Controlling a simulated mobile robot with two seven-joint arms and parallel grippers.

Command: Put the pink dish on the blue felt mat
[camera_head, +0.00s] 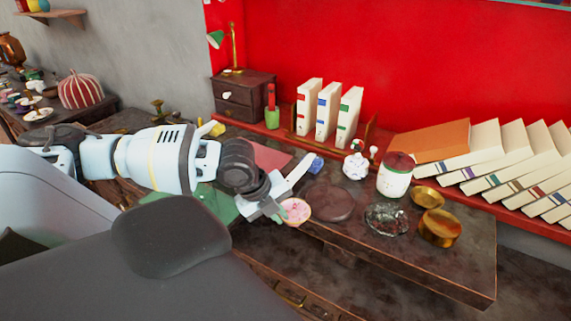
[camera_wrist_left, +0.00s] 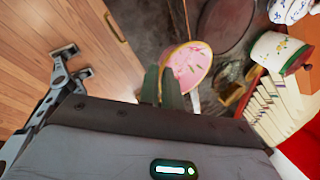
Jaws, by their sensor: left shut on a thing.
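The pink dish (camera_head: 296,210), small and round with a pale gold rim, is at the fingertips of my left gripper (camera_head: 282,210), near the front edge of the dark table. In the left wrist view the dish (camera_wrist_left: 187,66) is tilted, with my left gripper's green fingers (camera_wrist_left: 162,84) shut at its edge. I cannot tell how far the dish is above the table. I cannot make out a blue felt mat in either view; my left arm covers part of the table.
Right of the dish lie a dark round plate (camera_head: 333,203), a glass ashtray (camera_head: 386,218) and brass bowls (camera_head: 439,228). A white jar (camera_head: 395,178) and a small teapot (camera_head: 356,166) stand behind. A green mat (camera_head: 216,203) is partly under my arm.

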